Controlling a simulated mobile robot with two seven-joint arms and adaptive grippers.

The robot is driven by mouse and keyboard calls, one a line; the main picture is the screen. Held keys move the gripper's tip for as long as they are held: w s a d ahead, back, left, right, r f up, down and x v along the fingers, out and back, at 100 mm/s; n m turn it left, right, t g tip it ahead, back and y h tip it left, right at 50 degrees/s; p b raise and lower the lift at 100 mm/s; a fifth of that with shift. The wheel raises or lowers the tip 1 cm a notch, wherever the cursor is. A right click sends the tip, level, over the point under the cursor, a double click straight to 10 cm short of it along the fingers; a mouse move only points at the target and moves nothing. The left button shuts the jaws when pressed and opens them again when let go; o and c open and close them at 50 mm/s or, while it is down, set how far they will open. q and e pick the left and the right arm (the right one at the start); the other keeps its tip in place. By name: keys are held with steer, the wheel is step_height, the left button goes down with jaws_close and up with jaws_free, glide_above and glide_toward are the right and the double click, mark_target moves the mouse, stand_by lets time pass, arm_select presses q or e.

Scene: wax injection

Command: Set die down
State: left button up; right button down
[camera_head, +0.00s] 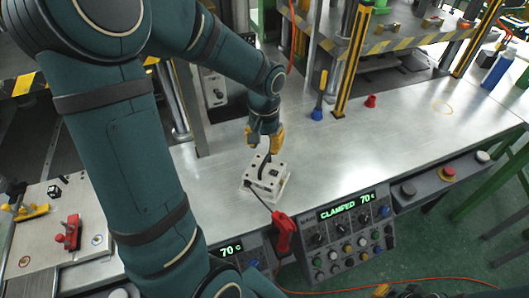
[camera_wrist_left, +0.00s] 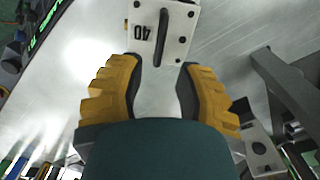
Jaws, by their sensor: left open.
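The die (camera_head: 266,180) is a pale metal block with dark holes and a dark handle on top. It rests flat on the steel table near its front edge. In the left wrist view the die (camera_wrist_left: 178,30) shows at the top, with "40" on its face beside the dark handle. My left gripper (camera_head: 265,138) is above and just behind the die. In the left wrist view its yellow fingers (camera_wrist_left: 158,75) are apart with nothing between them, clear of the handle. A small dark and yellow part at the bottom edge (camera_head: 398,291) may be my right gripper.
A red-handled tool (camera_head: 284,232) with a thin dark rod stands at the table's front edge beside the die. The control panel (camera_head: 345,235) reads "CLAMPED 70". A blue-based tool (camera_head: 318,108) and a red piece (camera_head: 371,101) stand farther back. The table's right side is mostly clear.

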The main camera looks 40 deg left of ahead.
arm_select(q)
steer(key=shift+r+p, duration=0.3)
steer(key=shift+r, duration=2)
steer(key=shift+r, duration=0.1)
